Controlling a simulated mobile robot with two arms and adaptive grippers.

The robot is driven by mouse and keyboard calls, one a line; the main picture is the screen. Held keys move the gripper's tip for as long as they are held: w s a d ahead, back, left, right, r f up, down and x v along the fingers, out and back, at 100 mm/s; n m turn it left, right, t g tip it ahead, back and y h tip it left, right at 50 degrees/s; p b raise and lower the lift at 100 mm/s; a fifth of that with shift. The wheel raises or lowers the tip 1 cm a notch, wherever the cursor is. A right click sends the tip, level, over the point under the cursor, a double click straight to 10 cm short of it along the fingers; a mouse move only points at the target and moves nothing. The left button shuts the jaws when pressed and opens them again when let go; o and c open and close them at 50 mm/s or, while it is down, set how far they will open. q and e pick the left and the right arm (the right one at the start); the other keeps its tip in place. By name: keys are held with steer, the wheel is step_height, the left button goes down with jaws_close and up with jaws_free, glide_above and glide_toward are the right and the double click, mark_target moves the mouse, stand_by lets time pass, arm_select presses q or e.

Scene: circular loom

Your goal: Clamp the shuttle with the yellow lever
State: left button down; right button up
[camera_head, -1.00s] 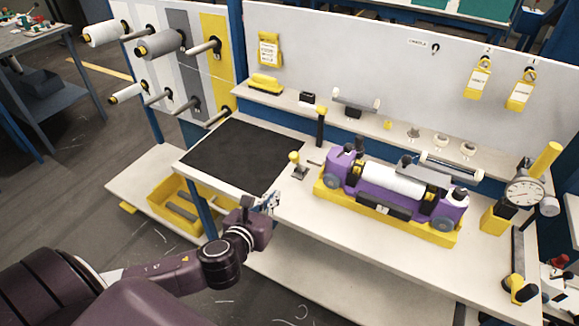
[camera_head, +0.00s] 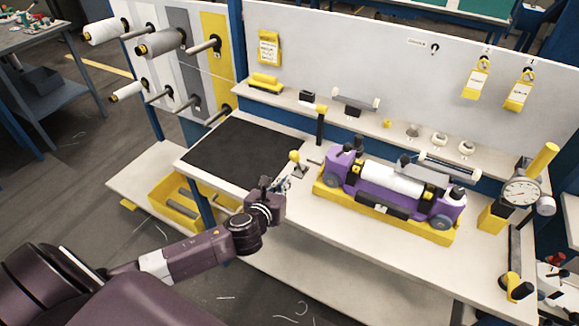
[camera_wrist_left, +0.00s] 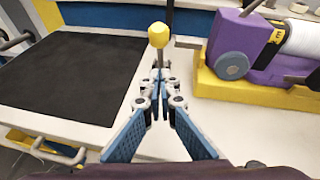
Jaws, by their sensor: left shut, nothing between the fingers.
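The purple shuttle (camera_head: 377,185) lies in a yellow cradle (camera_head: 330,198) on the bench, with a white spool in it. Its left end also shows in the left wrist view (camera_wrist_left: 238,45). The yellow lever (camera_head: 294,156) is a yellow knob on a thin upright stem, left of the shuttle. In the left wrist view the knob (camera_wrist_left: 158,35) stands just beyond my left fingertips. My left gripper (camera_head: 284,183) is shut and empty, low in front of the lever; its fingertips (camera_wrist_left: 160,82) overlap the stem in the picture. Contact cannot be told. My right gripper is out of view.
A black mat (camera_head: 240,152) covers the bench left of the lever. A dial gauge (camera_head: 522,191) stands at the right. A shelf (camera_head: 375,131) with small parts runs behind. A yellow bin (camera_head: 176,196) sits on the lower shelf. Bare bench lies in front of the cradle.

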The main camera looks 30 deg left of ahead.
arm_select(q)
steer(key=w, duration=0.1)
steer(key=w+r+p, duration=0.1)
steer(key=w, duration=0.2)
steer(key=shift+w+a+r+p, duration=0.15)
steer(key=shift+a+p, duration=0.2)
steer(key=shift+a, duration=0.05)
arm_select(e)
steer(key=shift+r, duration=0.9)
arm_select(q)
steer(key=shift+w, duration=0.15)
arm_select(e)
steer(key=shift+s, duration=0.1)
